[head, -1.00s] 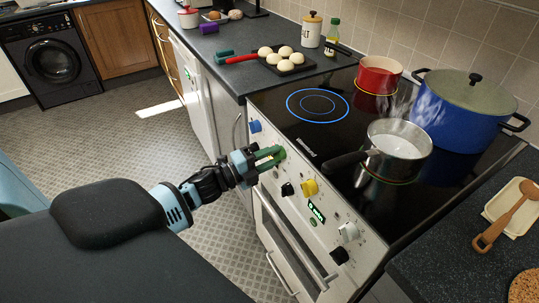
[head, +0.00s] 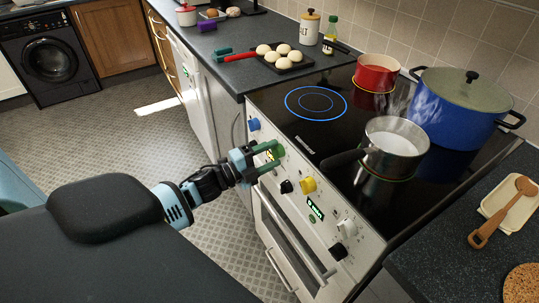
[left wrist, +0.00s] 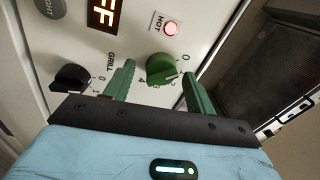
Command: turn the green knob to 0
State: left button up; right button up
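The green knob (left wrist: 162,67) is on the white cooker front panel (left wrist: 205,20), with numerals partly visible around it. Its pointer setting is hard to read. In the head view the green knob (head: 278,150) is partly hidden by my left gripper (head: 275,155). My left gripper (left wrist: 159,72) is open, with one green finger on each side of the knob. A gap shows between the knob and each finger in the left wrist view. My right gripper is in neither view.
A black knob (left wrist: 72,78) sits left of the left finger. A red lamp (left wrist: 170,28) glows above the green knob. A yellow knob (head: 307,184) is further along the panel. A saucepan (head: 395,140) and blue pot (head: 455,108) stand on the hob.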

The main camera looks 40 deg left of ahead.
pick_arm(q)
jog(key=v, duration=0.7)
jog(key=shift+s+a+b, duration=0.2)
jog(key=shift+s+b, duration=0.15)
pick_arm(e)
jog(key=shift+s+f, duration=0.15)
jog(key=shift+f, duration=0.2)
pick_arm(q)
jog(key=s+d+f+n+g+y+p, duration=0.1)
jog(key=s+d+f+n+g+p, duration=0.1)
jog(key=s+d+n, duration=0.4)
jog(key=s+d+f+n+g+y+p, duration=0.2)
jog(key=s+d+f+n, duration=0.4)
jog(key=s, duration=0.8)
jog(key=s+d+f+n+g+y+p, duration=0.2)
jog(key=s+d+f+n+g+p, duration=0.1)
jog(key=s, duration=0.8)
notch_tip(320, 180, down, 3)
jog(key=d+n+g, duration=0.1)
jog(key=d+n, duration=0.2)
jog(key=n, duration=0.1)
jog(key=shift+r+g, duration=0.2)
jog(key=shift+g, duration=0.1)
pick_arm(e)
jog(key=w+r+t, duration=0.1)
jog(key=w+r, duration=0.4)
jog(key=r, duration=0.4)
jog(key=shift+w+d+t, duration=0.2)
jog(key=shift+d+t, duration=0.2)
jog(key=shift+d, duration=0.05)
